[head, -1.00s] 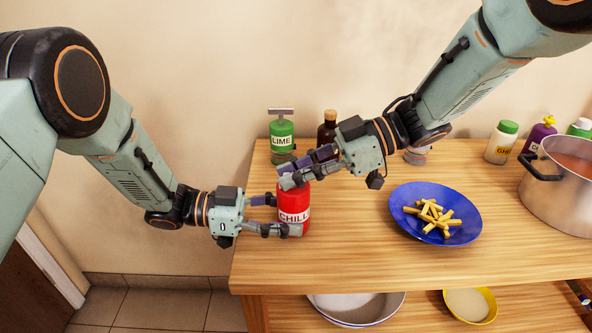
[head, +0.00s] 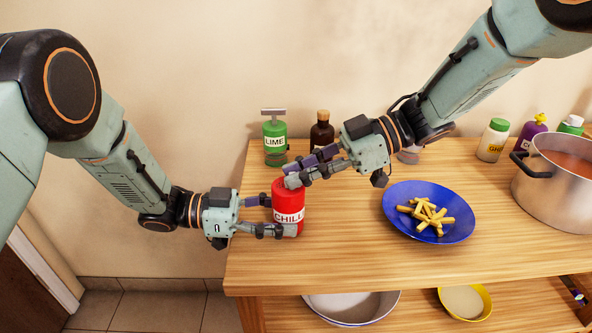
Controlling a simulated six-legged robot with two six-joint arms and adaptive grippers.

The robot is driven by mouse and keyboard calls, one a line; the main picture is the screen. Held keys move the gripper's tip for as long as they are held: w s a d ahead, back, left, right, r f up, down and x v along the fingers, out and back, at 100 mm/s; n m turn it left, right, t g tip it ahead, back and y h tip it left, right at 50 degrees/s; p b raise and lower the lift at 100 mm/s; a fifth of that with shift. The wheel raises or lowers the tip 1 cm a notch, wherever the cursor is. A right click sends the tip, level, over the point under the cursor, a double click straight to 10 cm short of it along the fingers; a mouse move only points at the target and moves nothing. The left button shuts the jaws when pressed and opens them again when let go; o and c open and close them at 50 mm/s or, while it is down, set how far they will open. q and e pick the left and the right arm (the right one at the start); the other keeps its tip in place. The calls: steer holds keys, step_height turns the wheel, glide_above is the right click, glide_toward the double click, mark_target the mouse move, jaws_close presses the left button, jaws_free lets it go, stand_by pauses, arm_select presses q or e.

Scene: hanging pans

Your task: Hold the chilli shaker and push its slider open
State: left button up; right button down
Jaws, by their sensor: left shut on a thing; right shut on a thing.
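The chilli shaker (head: 288,199) is a red cylinder with a white label, upright near the left end of the wooden table. My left gripper (head: 282,216) is shut on its body from the left, with a finger across the front below the label. My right gripper (head: 288,177) reaches in from the upper right. Its fingers are closed at the shaker's top, on what seems to be the slider. The fingers hide most of the shaker's top, so the slider and its position cannot be made out.
A green lime bottle (head: 275,140) and a brown corked bottle (head: 321,131) stand behind the shaker. A blue plate (head: 398,222) of fries is to the right. A steel pot (head: 562,203) and several bottles stand far right. The table's front middle is clear.

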steer(key=c, duration=1.2)
jaws_free()
arm_select(q)
steer(key=shift+f, duration=0.1)
arm_select(e)
steer(key=v, duration=1.2)
arm_select(q)
steer(key=o, duration=1.3)
steer(key=shift+c, duration=0.2)
